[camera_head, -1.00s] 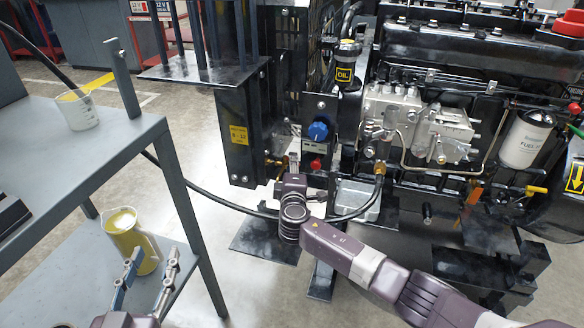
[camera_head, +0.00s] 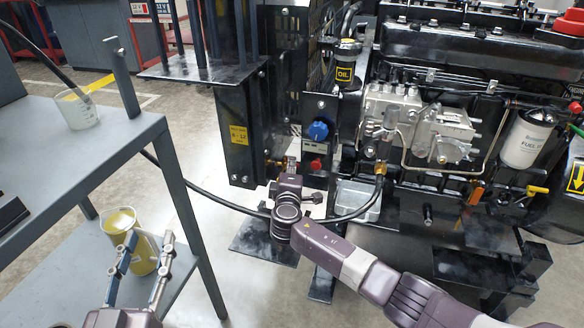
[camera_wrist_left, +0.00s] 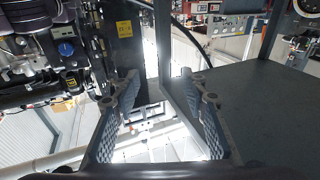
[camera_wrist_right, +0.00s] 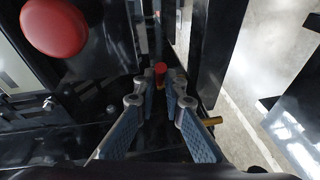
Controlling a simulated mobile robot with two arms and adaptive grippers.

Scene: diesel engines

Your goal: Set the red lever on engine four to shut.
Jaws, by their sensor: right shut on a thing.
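The black diesel engine (camera_head: 450,62) fills the right of the head view; I see no number four that I can read on it. My right gripper (camera_head: 288,164) is at the engine's lower left end, below the blue knob. In the right wrist view, the right gripper (camera_wrist_right: 162,88) has its fingertips close together on a small red piece (camera_wrist_right: 160,68), apparently the red lever. The lever's full shape and angle are hidden by the fingers. My left gripper (camera_head: 150,242) is open and empty at the shelf on the left; it also shows in the left wrist view (camera_wrist_left: 158,84).
A round red button (camera_head: 316,164) is right of my right gripper, large in its wrist view (camera_wrist_right: 55,25). The blue knob (camera_head: 318,131) is above it. A black hose (camera_head: 225,202) runs below. Beakers stand on the grey table (camera_head: 105,150) and its shelf, one behind my left fingers.

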